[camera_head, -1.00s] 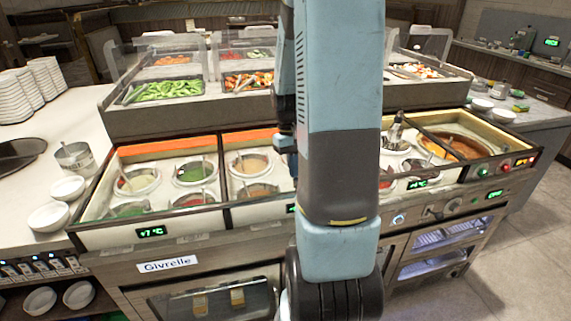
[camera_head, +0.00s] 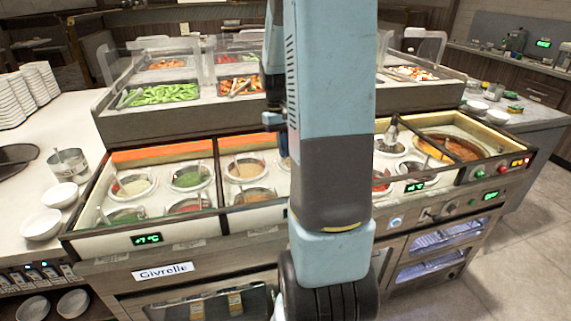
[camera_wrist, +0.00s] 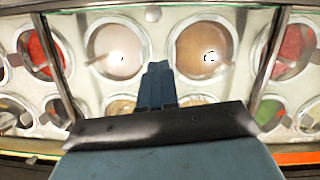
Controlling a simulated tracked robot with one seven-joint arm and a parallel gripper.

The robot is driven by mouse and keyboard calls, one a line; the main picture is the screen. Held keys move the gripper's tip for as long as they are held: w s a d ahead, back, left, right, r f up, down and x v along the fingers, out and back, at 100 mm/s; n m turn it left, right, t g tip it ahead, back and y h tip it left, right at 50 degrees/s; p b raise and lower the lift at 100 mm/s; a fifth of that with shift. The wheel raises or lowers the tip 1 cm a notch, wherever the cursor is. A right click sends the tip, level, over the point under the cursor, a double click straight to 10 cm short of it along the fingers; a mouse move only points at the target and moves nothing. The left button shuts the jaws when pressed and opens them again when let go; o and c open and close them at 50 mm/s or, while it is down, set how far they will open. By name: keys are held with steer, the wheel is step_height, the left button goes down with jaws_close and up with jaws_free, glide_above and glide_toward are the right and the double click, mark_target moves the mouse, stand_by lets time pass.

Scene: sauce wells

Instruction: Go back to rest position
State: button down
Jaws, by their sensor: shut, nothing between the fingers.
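My gripper (camera_wrist: 157,82) shows in the wrist view with its blue fingers together and empty. It is over the sauce wells, between a pale sauce well (camera_wrist: 118,48) and a brown sauce well (camera_wrist: 205,50). In the head view my arm stands upright across the middle and hides part of the sauce counter. The gripper itself is mostly hidden there behind the arm. Sauce wells with green sauce (camera_head: 189,178) and tan sauce (camera_head: 247,169) sit left of the arm. A large orange-brown pot (camera_head: 450,147) sits to the right.
Salad trays, one with green vegetables (camera_head: 160,94), stand on the raised shelf behind the wells. White bowls (camera_head: 42,225) and a metal pot (camera_head: 70,163) are on the left counter. Stacked plates (camera_head: 40,88) stand at the back left. Open floor (camera_head: 500,270) shows at the right.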

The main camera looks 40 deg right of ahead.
steer(key=v, duration=0.5)
steer(key=shift+w+r, duration=0.15)
steer(key=s+a+r+n+t, duration=0.1)
steer(key=s+a+r+t, duration=0.3)
steer(key=s+a, duration=0.4)
steer(key=s+a+r+n+t, duration=0.1)
steer(key=s+a+r+t, duration=0.3)
steer(key=s+a+r, duration=0.3)
steer(key=shift+s+a+r, duration=0.25)
steer(key=shift+s+a, duration=0.5)
steer(key=shift+a, duration=1.55)
